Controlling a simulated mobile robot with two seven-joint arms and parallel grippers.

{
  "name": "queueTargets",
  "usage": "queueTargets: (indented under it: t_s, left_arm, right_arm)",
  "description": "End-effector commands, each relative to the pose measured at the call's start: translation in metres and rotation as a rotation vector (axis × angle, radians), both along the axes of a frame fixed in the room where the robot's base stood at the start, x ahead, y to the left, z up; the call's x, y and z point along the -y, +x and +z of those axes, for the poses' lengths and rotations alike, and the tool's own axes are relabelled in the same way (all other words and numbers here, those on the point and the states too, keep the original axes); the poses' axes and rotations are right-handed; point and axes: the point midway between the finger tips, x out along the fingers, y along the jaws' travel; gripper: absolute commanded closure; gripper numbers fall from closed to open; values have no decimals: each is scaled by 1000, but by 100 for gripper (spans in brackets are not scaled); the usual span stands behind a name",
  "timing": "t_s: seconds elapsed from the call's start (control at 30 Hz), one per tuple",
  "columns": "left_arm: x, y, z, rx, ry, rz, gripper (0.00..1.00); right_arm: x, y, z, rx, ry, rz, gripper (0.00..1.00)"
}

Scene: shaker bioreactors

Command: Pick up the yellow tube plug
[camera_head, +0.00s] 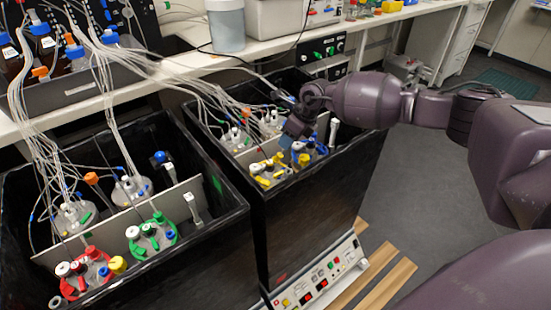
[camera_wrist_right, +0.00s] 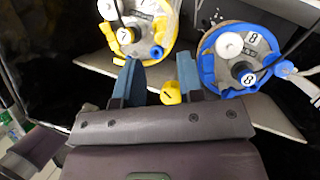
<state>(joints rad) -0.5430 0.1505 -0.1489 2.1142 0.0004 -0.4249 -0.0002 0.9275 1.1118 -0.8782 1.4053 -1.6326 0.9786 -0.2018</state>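In the wrist view, a small yellow tube plug (camera_wrist_right: 171,93) with a dark mark shows between the blue fingers of my right gripper (camera_wrist_right: 158,78), closer to the right-hand finger. The fingers are apart, with a gap left of the plug, and I see no grip on it. In the head view my right gripper (camera_head: 287,138) points down over the right-hand black box, beside the vessel with yellow fittings (camera_head: 266,173). Which yellow piece there is the plug, I cannot tell. My left gripper is not in view.
In the wrist view, a yellow-ringed vessel marked 7 (camera_wrist_right: 124,37) and a blue-ringed vessel marked 8 (camera_wrist_right: 231,52) stand close beyond the fingers. Tubing bundles (camera_head: 205,85) run into the black boxes. A second box (camera_head: 225,232) holds red- and green-ringed vessels.

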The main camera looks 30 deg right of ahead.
Motion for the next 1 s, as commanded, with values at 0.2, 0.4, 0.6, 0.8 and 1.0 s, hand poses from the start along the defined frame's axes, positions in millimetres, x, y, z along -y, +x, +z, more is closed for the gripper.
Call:
queueTargets:
  t_s: [0.2, 0.4, 0.6, 0.8, 1.0]
  left_arm:
    - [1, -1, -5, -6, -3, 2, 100]
    - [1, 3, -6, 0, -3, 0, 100]
    - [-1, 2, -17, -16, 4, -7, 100]
    - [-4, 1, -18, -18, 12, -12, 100]
    - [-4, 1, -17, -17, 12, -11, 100]
  right_arm:
    - [-8, 6, -24, -2, 1, 0, 64]
    - [-10, 9, -38, -5, 1, 0, 64]
    - [-17, 15, -67, -7, 2, 1, 64]
    - [-20, 19, -72, 0, 1, 0, 64]
    - [-20, 19, -70, 0, 1, 0, 75]
